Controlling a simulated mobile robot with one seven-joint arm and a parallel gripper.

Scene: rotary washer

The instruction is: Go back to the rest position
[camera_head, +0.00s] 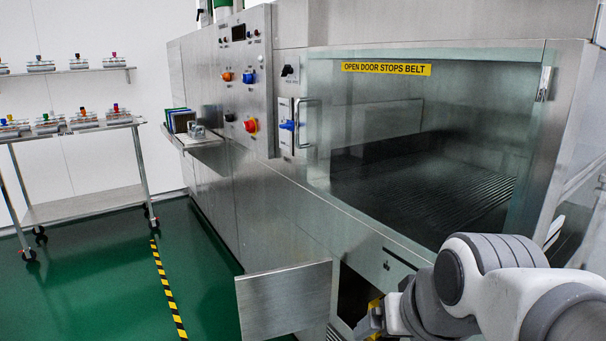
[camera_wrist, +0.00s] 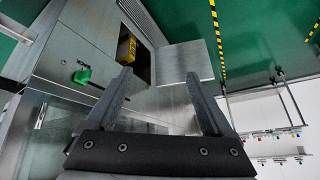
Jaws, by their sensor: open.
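My gripper (camera_wrist: 159,72) is open, with two dark fingers spread apart and nothing between them in the wrist view. In the head view my gripper (camera_head: 371,320) is low at the bottom right, in front of the lower opening of the steel washer (camera_head: 285,205). The steel hatch door (camera_head: 285,300) of this opening stands swung out; it also shows in the wrist view (camera_wrist: 187,60). A yellow object (camera_wrist: 126,48) is inside the opening; my gripper partly hides it in the head view. My fingertips look apart from the door and the washer.
The washer's large glass door (camera_head: 430,150) looks shut, with a yellow sign (camera_head: 386,68) on it. A small shelf (camera_head: 195,138) sticks out at the washer's left. A wheeled rack (camera_head: 80,205) stands at the far left. Green floor (camera_head: 90,270) is free between them.

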